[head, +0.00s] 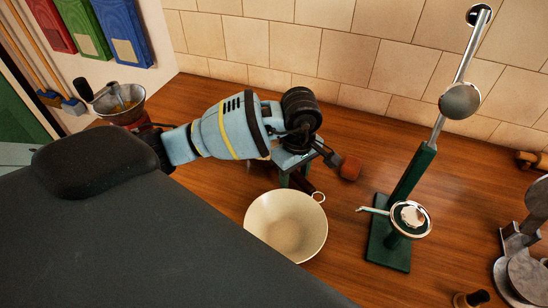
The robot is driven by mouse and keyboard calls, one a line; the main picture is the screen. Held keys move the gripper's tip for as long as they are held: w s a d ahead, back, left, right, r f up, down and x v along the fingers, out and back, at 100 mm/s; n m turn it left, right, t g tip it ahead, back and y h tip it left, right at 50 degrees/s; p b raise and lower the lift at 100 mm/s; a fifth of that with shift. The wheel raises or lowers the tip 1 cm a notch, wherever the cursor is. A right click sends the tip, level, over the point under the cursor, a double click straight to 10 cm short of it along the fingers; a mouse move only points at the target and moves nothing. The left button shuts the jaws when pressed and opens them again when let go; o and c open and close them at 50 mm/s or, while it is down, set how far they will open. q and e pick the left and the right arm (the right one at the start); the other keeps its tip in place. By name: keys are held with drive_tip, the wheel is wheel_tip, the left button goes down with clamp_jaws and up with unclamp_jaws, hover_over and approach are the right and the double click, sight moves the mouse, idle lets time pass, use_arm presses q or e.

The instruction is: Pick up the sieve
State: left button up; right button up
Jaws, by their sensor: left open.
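A round cream bowl-shaped piece (287,225) with a small metal ring at its rim sits on the wooden counter. It is the one that looks most like the sieve, though I cannot make out any mesh. My left gripper (297,172) is at the end of the light blue arm, just behind and above the bowl's far rim. It is open and appears apart from the bowl; its fingertips are partly hidden among dark parts. The bowl's near-left edge is cut off by my dark body. My right gripper is out of view.
A green stand (389,250) with a tall metal post and round discs stands to the right. A metal device (523,255) is at the far right. A grinder (120,103) stands at back left.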

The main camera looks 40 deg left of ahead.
use_arm(q)
clamp_jaws()
idle(0.3)
